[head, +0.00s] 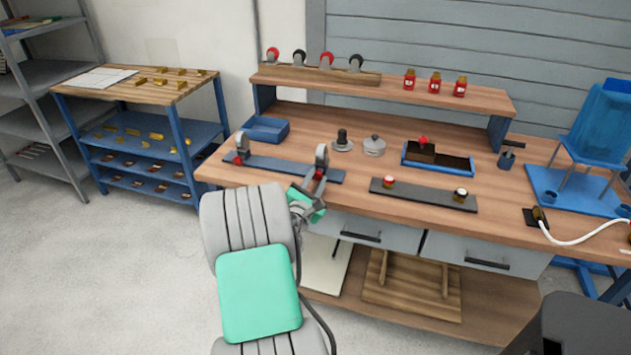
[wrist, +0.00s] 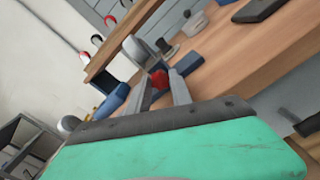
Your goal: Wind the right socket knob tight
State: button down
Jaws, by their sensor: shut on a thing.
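A flat blue-grey bar (head: 280,168) lies along the front left of the bench and carries two grey upright sockets, each with a red knob. The left knob (head: 237,160) stands free at the foot of the left socket (head: 242,143). The right knob (head: 319,175) sits at the right socket (head: 321,155). My gripper (head: 313,186) reaches it from the front. In the wrist view the right knob (wrist: 159,79) shows red between the two grey fingers of my gripper (wrist: 161,92), which are shut on it. The knob's thread and seating are hidden.
A dark bar (head: 425,194) with two buttons lies to the right. A blue bin (head: 264,129), a black-topped piece (head: 343,142), a grey pot (head: 374,146) and a blue tray (head: 463,164) stand behind. A raised shelf (head: 400,91) spans the back.

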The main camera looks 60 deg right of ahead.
dwell(0.3)
jog(key=c, duration=1.1)
grip_release()
jog(key=shift+c, duration=0.2)
